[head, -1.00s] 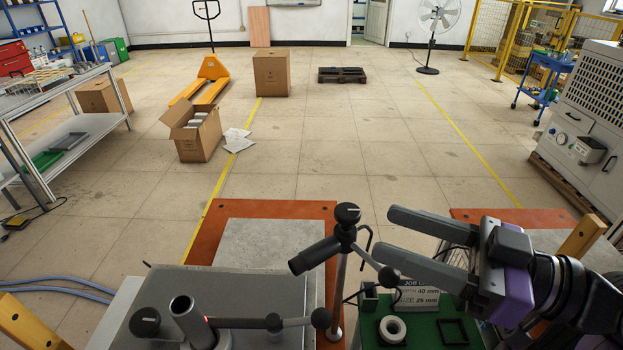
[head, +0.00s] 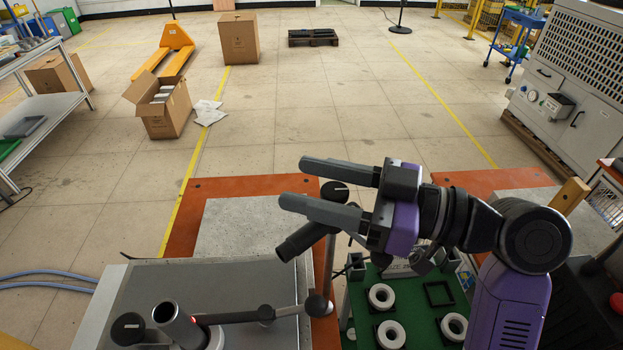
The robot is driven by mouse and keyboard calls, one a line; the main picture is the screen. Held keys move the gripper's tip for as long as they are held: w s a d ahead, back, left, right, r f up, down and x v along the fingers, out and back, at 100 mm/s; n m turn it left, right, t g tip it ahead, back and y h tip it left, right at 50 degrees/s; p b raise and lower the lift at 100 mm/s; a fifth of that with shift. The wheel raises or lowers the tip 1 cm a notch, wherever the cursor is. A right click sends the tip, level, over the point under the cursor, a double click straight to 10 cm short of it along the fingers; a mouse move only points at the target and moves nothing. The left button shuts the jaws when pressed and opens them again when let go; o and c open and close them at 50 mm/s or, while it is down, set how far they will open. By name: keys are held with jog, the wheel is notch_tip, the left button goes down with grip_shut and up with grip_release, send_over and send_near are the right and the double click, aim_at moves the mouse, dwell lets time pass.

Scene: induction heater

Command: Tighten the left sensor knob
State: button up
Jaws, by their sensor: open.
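I cannot tell the height gap. The lower-left knob is well apart from my gripper.
A jointed black rod (head: 240,316) runs from the tube to the post above the grey machine top (head: 130,290). A green board (head: 362,310) with several white rings lies right of the post, partly under my arm. Open floor lies beyond.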

grip_shut()
jog(key=shift+m+t, duration=0.4)
jog(key=shift+t, duration=0.1)
jog(key=shift+w+d+m+t+h+p, duration=0.15)
jog(key=shift+w+m+t+h+p, duration=0.1)
jog(key=shift+m+t+h, duration=0.95)
jog(key=shift+w+d+m+t+h+p, duration=0.2)
jog(key=shift+m+t+h, duration=0.8)
jog(key=shift+t+h, duration=0.3)
jog(key=shift+w+d+m+t+h+p, duration=0.15)
jog(key=shift+w+m+t+h+p, duration=0.1)
jog(key=shift+m+t+h, duration=0.95)
